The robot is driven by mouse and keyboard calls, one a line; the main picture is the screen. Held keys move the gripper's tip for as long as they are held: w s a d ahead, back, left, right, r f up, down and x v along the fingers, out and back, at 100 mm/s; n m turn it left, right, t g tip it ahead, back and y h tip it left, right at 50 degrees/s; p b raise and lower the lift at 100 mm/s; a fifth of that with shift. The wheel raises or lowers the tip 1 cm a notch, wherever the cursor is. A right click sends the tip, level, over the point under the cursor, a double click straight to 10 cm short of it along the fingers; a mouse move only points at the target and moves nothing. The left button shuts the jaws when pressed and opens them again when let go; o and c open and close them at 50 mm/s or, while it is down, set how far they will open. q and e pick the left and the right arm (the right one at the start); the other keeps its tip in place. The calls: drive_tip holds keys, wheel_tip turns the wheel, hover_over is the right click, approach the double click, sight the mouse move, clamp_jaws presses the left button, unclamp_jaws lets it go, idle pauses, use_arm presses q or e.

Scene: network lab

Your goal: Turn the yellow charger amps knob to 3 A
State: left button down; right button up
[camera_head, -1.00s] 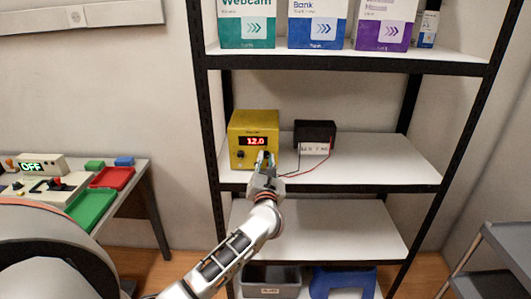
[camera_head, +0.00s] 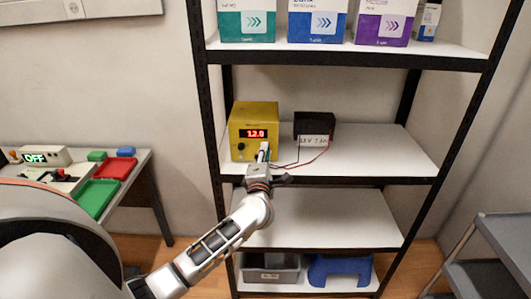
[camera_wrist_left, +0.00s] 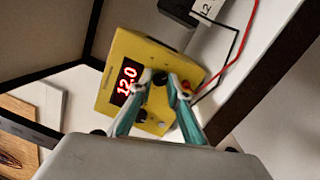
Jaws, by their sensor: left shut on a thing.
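The yellow charger (camera_head: 253,110) stands on the middle shelf; it also shows tilted in the left wrist view (camera_wrist_left: 125,50). Its red display (camera_head: 253,133) reads 12.0. One dark knob (camera_head: 241,147) shows at the lower left of its front. My left gripper (camera_head: 264,150) is at the lower right of that front. In the left wrist view its two fingers (camera_wrist_left: 165,84) are closed around a small dark knob, mostly hidden between the tips. The other knob (camera_wrist_left: 140,116) is free below them. No knob marking or pointer can be read. My right gripper is not in view.
A black battery box (camera_head: 314,125) with a white label stands right of the charger, with a red and a black wire. Black shelf posts frame the sides. The upper shelf holds several boxes. The shelf's right part (camera_head: 385,155) is clear.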

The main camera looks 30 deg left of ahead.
use_arm(q)
drive_tip(key=m, duration=0.6)
drive_tip(key=shift+m+g+h, duration=0.3)
drive_tip(key=shift+m, duration=0.1)
drive_tip(key=m, duration=0.3)
drive_tip(key=shift+m, duration=0.3)
drive_tip(key=m, duration=0.3)
drive_tip(key=shift+r+m+g, duration=0.1)
drive_tip(key=shift+m+g, duration=0.2)
drive_tip(key=m, duration=0.6)
drive_tip(key=shift+g, duration=0.4)
drive_tip(key=m, duration=0.5)
drive_tip(key=shift+r+m+g, duration=0.1)
drive_tip(key=shift+m+g, duration=0.2)
drive_tip(key=shift+m, duration=0.1)
drive_tip(key=c, duration=1.9)
unclamp_jaws()
